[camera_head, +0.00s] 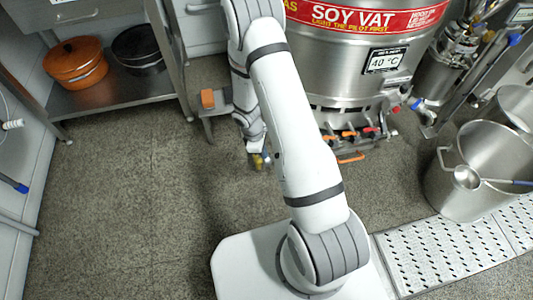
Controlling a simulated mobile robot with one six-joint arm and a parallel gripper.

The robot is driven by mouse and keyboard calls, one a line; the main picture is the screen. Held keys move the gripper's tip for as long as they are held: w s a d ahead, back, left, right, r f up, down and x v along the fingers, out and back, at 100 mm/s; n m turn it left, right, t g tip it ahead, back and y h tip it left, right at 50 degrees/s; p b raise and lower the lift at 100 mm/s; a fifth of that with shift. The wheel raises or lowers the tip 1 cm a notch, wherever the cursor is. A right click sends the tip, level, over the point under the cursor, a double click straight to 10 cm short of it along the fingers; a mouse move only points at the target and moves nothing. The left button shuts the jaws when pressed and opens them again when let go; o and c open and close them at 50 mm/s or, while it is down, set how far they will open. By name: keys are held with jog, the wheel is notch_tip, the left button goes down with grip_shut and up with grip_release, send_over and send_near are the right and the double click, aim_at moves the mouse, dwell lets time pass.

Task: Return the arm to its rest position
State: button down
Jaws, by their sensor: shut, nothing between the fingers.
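My white and grey arm (295,130) rises from my white base at the bottom, bends at the top of the picture and folds back down. My gripper (260,162) is at its lower end, partly hidden behind the upper arm link. It is small and dark with a yellowish part, shut, and I see nothing held in it. It hangs over the grey floor, left of the soy vat (345,60). I cannot tell its height above the floor.
A steel pot (475,170) with a ladle stands at right by a perforated plate (440,255). Shelved pots (76,62) are upper left. Left floor is clear.

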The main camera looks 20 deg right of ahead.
jog(key=shift+r, duration=0.15)
dwell(0.4)
notch_tip(320, 180, up, 36)
jog(key=s+d+m+t+p, duration=0.15)
jog(key=m+p, duration=0.45)
jog(key=p, duration=0.8)
jog(key=s+a+r+m+p, duration=0.1)
jog(key=s+r+p, duration=0.4)
jog(key=r, duration=0.5)
jog(key=s+a+r+m+t+y+p, duration=0.1)
jog(key=s+r+m+p, duration=0.2)
jog(key=r, duration=0.8)
jog(key=s+a+r+m+t+y+p, duration=0.1)
jog(key=s+r+m+p, duration=0.1)
jog(key=s+r+p, duration=0.5)
notch_tip(320, 180, up, 4)
jog(key=shift+s+r+m, duration=0.15)
jog(key=shift+s+m, duration=0.15)
jog(key=shift+s, duration=0.35)
